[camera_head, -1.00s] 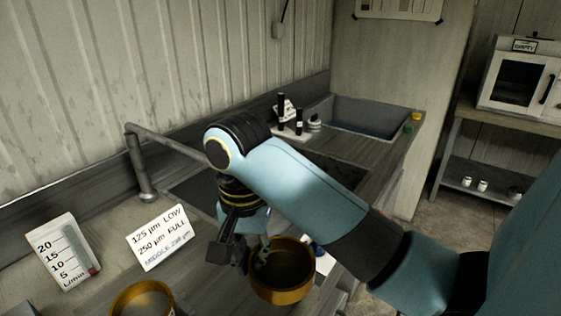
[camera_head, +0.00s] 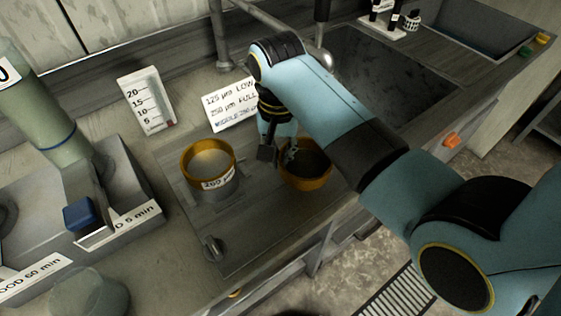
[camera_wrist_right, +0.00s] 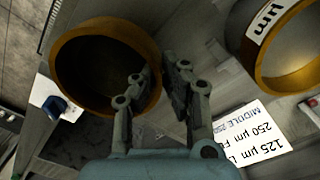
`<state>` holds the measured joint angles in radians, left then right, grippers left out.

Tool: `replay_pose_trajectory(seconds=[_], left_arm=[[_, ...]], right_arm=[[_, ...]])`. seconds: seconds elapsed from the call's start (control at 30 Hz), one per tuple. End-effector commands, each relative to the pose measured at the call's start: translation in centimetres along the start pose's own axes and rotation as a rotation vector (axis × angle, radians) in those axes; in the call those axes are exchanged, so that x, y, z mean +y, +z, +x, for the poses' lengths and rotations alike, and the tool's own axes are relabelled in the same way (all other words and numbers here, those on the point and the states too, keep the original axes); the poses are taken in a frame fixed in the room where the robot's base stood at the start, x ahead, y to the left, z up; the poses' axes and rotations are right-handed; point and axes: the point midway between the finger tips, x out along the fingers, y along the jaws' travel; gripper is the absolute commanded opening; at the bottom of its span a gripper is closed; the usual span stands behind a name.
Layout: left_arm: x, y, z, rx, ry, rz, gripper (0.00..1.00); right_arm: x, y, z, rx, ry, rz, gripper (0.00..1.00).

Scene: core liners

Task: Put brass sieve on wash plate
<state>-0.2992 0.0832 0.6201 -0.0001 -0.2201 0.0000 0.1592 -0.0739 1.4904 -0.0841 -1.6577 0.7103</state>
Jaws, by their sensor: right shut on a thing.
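A brass sieve (camera_head: 306,178) is held by its rim in my right gripper (camera_head: 282,154). In the right wrist view the held sieve (camera_wrist_right: 68,88) shows its dark inside, and the gripper (camera_wrist_right: 156,92) has its fingers at the rim. Whether the sieve touches the surface below is unclear. A second brass sieve (camera_head: 208,178) with a white label stands to the left, apart from it; it also shows in the wrist view (camera_wrist_right: 270,72). A flat plate-like panel (camera_head: 258,228) lies beneath and in front of both; I cannot tell whether it is the wash plate. My left gripper is out of view.
A sign card (camera_head: 232,105) and a scale card (camera_head: 146,102) stand behind. A sink basin (camera_head: 385,75) is at the back right. A grey bin with a blue block (camera_head: 80,213) is at the left. A small knob (camera_head: 213,248) sits near the panel's front.

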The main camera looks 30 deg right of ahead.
Motion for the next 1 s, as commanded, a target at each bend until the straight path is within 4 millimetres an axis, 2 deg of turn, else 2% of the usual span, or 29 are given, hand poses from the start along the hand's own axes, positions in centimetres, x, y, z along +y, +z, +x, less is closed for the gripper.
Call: replay_pose_trajectory(seconds=[0.23, 0.53, 0.6, 0.73, 1.0], left_arm=[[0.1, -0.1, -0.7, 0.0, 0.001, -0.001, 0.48], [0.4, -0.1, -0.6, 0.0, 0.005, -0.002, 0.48], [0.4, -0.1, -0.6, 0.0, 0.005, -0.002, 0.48], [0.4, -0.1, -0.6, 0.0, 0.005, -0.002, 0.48], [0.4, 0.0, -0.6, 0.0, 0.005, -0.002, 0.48]], right_arm=[[0.0, 0.0, 3.4, -0.002, 0.003, 0.001, 0.0], [0.0, 0.0, 3.8, 0.0, 0.001, 0.001, 0.0], [0.0, 0.0, 3.8, -0.001, 0.001, 0.001, 0.13], [0.0, 0.0, 3.8, -0.001, 0.001, 0.001, 0.29], [0.0, 0.0, 3.7, 0.0, 0.0, 0.001, 0.29]])
